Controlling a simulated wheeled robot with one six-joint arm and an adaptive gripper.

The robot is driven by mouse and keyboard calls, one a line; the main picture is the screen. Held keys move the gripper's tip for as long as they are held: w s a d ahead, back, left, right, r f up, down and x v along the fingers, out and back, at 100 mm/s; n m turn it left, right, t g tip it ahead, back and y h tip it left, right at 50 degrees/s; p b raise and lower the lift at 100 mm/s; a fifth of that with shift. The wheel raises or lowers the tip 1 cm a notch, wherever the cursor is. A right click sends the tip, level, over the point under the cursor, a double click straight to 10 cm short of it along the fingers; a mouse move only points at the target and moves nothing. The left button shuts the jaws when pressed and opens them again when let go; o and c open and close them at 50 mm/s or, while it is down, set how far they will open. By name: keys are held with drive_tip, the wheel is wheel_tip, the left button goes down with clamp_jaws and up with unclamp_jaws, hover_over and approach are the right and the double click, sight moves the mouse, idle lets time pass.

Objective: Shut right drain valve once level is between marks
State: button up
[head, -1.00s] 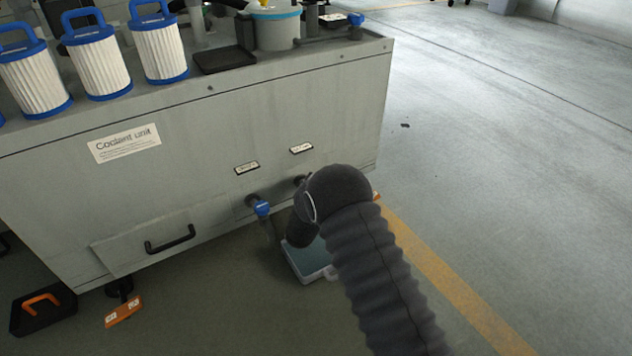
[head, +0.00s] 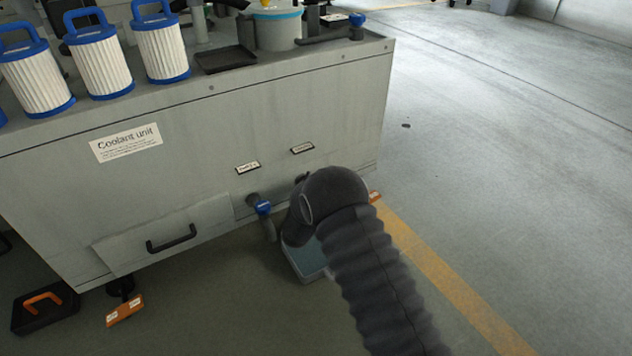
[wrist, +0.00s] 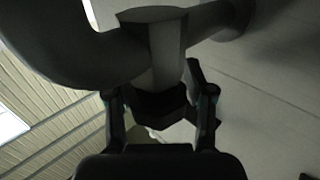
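In the head view, my dark sleeved arm covers the right drain valve and my gripper at the front of the coolant unit (head: 180,130). In the wrist view, a grey valve body (wrist: 155,45) on a curved pipe fills the top. Below it is a dark, angular part (wrist: 160,105), perhaps its handle. The two fingers of my gripper (wrist: 160,100) stand apart on either side of that part; whether both touch it is unclear. The left drain valve (head: 263,208) has a blue handle. No level marks can be made out.
A pale tray (head: 303,265) with bluish contents sits on the floor, partly behind my arm. A drawer handle (head: 171,239) and an orange tag (head: 124,311) are at left. White filters (head: 161,50) stand on top.

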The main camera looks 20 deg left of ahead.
drive_tip(key=shift+d, duration=0.1)
drive_tip(key=s, duration=1.2)
drive_tip(key=shift+d, duration=0.35)
drive_tip(key=shift+w, duration=0.1)
